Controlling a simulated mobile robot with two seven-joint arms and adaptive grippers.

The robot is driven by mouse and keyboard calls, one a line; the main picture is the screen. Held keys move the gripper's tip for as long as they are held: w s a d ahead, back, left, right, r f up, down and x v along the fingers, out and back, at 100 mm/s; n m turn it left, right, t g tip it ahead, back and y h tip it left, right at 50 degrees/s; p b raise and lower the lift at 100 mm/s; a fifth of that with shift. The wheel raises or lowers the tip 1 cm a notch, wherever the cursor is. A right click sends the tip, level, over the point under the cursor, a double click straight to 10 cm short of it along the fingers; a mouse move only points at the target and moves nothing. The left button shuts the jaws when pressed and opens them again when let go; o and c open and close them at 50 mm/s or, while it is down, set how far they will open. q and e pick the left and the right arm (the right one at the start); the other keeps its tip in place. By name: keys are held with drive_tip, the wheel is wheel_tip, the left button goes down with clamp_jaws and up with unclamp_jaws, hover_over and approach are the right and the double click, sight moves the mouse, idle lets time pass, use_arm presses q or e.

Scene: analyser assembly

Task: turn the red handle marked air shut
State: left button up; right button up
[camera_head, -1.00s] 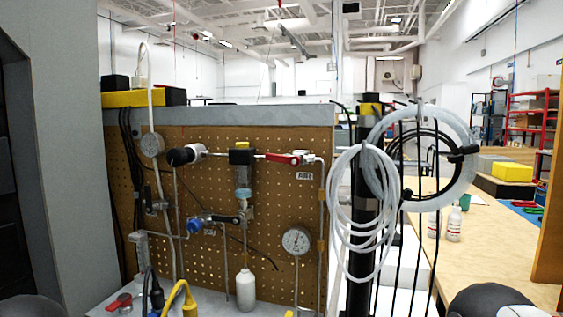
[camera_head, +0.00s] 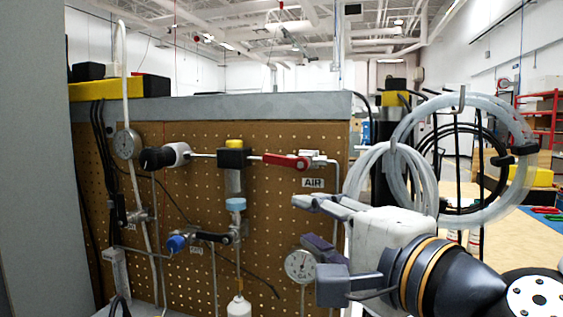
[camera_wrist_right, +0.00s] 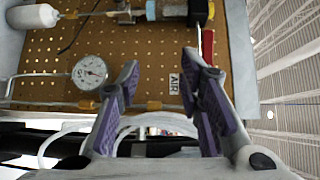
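The red handle (camera_head: 286,161) lies along the upper horizontal pipe on the pegboard, just above and left of the AIR label (camera_head: 313,183). In the right wrist view the red handle (camera_wrist_right: 208,45) shows beyond the upper finger tips, with the AIR label (camera_wrist_right: 174,84) between the fingers. My right gripper (camera_head: 302,222) is in front of the board, below and right of the handle, and apart from it. Its purple-padded fingers (camera_wrist_right: 160,72) are spread with nothing between them. My left gripper is not in view.
A round gauge (camera_head: 300,266) is on the board close to my right gripper. A blue-handled valve (camera_head: 178,243) and a black knob (camera_head: 158,158) are further left. Coiled clear tubing (camera_head: 412,130) hangs on a stand at right, close behind my right arm.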

drive_tip(key=t, duration=0.1)
approach(278, 161)
drive_tip(key=shift+m+y, duration=0.4)
drive_tip(key=b+x, duration=0.1)
drive_tip(key=x, duration=0.9)
drive_tip(key=shift+w+f, duration=0.1)
drive_tip(key=shift+w, duration=0.3)
clamp_jaws()
